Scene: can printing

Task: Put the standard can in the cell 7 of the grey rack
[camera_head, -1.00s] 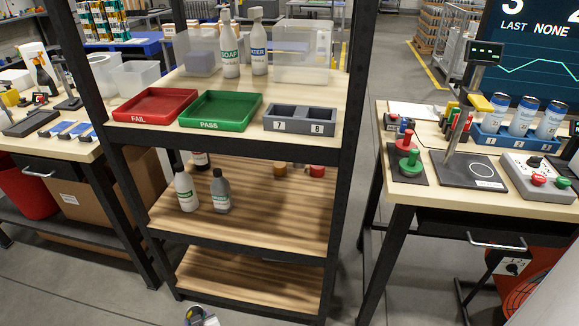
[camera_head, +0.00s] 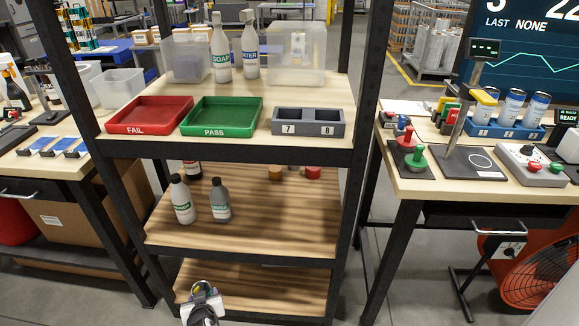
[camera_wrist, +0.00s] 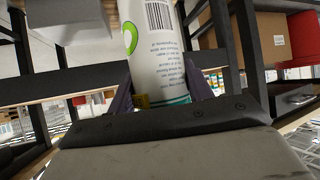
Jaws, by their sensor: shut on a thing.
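The grey rack (camera_head: 308,129) stands on the upper shelf, right of the green tray. Its left cell is labelled 7 and its right cell 8, and both look empty. My gripper (camera_wrist: 158,92) is shut on a white can (camera_wrist: 155,50) with a barcode, a green mark and a teal band, in the wrist view. One finger is on each side of the can, and its ends are cut off or hidden. In the head view the gripper (camera_head: 203,305) shows small at the bottom edge, well below and in front of the rack.
A red FAIL tray (camera_head: 149,115) and a green PASS tray (camera_head: 221,117) sit left of the rack. Clear bins and two spray or soap bottles (camera_head: 221,55) stand behind. Black shelf posts (camera_head: 363,110) flank the shelf. The right table (camera_head: 425,185) holds a blue rack of cans (camera_head: 505,130).

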